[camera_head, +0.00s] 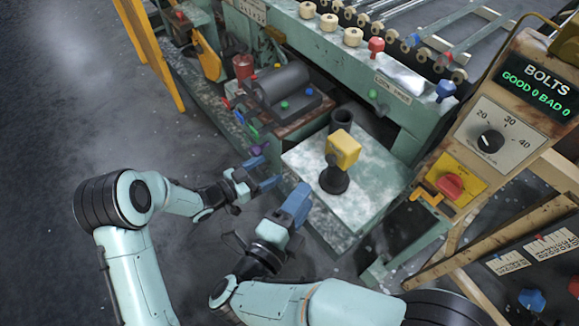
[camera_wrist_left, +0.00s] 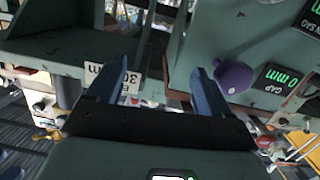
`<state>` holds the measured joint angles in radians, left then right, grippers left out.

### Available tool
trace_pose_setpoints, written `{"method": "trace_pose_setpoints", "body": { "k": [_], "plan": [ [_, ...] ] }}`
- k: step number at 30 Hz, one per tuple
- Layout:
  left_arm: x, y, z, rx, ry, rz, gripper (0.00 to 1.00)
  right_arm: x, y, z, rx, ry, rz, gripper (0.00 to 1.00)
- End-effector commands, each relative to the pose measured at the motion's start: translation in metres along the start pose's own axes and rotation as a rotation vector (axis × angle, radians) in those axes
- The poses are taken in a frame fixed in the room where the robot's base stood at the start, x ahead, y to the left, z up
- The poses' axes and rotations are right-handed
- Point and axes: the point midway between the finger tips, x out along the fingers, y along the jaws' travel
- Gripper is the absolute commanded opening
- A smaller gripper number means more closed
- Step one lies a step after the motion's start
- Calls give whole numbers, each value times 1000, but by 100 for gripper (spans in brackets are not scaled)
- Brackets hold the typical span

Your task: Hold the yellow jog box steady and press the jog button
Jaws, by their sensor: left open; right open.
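The yellow jog box (camera_head: 344,149) sits on a black round holder (camera_head: 334,181) on a pale, worn tabletop. I cannot make out its jog button. My left gripper (camera_head: 264,172) is open and empty, left of the tabletop and apart from the box. Its two blue fingers (camera_wrist_left: 160,85) stand apart in the left wrist view, with nothing between them. The box does not show in that view. My right gripper (camera_head: 297,203) is open at the tabletop's front left edge, lower and nearer than the left one, and apart from the box.
A dark tube (camera_head: 341,121) stands behind the box. A purple knob (camera_wrist_left: 234,77) is close to my left fingers in the wrist view. A red button (camera_head: 449,187) is on a yellow plate at the right, below a dial (camera_head: 490,142). The tabletop's front part (camera_head: 342,215) is clear.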

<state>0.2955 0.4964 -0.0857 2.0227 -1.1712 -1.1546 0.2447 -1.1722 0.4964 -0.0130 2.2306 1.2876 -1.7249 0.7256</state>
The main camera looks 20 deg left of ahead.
Motion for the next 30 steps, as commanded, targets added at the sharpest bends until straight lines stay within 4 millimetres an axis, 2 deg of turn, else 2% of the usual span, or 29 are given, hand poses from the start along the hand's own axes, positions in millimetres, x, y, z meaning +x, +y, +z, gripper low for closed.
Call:
{"method": "trace_pose_setpoints", "body": {
  "k": [1,3,6,9,14,20,30],
  "plan": [
    [-1,4,-26,69,47,73,80,0,0,0,0,0,0,43],
    [0,18,-51,132,99,199,80,0,0,0,0,0,0,43],
    [8,43,-72,155,139,398,80,0,0,0,0,0,0,43],
    [13,64,-82,151,139,566,80,0,0,0,0,0,0,43],
    [16,83,-87,129,110,726,80,0,0,0,0,0,0,43],
    [25,97,-88,120,98,766,80,0,0,0,0,0,0,43],
    [71,142,-90,121,99,764,80,0,0,0,0,0,0,43]
  ]
}}
